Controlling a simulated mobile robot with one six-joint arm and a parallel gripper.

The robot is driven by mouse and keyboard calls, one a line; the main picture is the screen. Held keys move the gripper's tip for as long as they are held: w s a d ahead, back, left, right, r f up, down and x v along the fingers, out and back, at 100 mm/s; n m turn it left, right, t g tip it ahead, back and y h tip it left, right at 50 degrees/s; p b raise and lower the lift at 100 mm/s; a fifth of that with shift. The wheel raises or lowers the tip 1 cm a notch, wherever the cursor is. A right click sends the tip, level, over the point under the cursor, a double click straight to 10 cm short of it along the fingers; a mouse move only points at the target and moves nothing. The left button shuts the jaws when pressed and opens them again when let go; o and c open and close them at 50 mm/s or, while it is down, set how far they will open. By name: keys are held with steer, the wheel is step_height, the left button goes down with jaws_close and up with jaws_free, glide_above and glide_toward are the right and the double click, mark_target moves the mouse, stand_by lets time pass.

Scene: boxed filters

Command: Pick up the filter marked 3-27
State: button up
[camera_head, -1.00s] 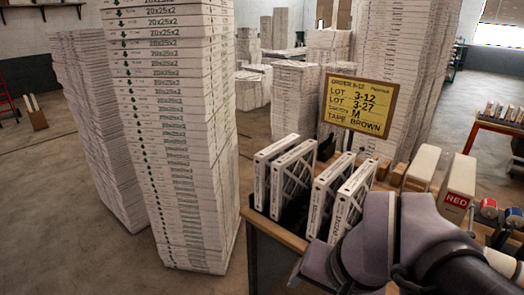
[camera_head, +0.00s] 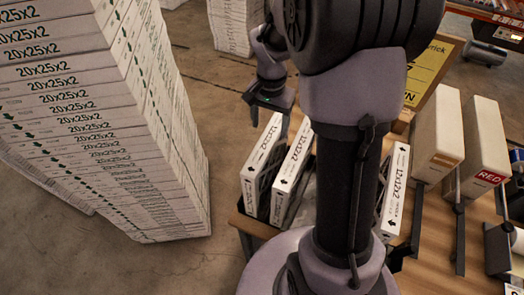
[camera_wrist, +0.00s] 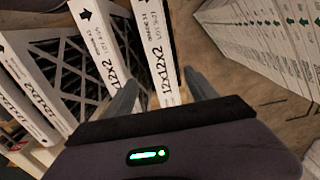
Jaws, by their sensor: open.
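Thin white boxed filters marked 12x12x2 stand on edge in a rack on the bench: one at the far left (camera_head: 262,165), one beside it (camera_head: 292,172), and one right of my arm (camera_head: 393,192). My arm hides the space between. My gripper (camera_head: 268,118) is open above the left end of the row. In the wrist view, my open fingers (camera_wrist: 161,76) are on either side of the end filter (camera_wrist: 158,35), apart from it as far as I can tell. Its lot line is blurred, perhaps 3-2-something. A neighbouring filter (camera_wrist: 98,38) has a lot line too small to read.
A tall stack of 20x25x2 boxes (camera_head: 110,130) stands left of the bench. White boxes (camera_head: 485,150), one with a RED label, stand on the right of the bench (camera_head: 440,235). A yellow order sign (camera_head: 425,72) is partly hidden by my arm.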

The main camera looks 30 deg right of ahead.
mark_target(268, 163)
steer(key=f, duration=1.1)
steer(key=shift+w+d+f, duration=0.15)
steer(key=shift+w+f, duration=0.05)
steer(key=shift+w, duration=0.15)
steer(key=shift+w+f, duration=0.15)
steer(key=shift+f, duration=0.05)
steer(key=shift+r, duration=0.15)
steer(key=shift+c, duration=0.5)
steer(key=shift+s, duration=0.2)
steer(key=c, duration=0.3)
steer(key=shift+w, duration=0.1)
jaws_close()
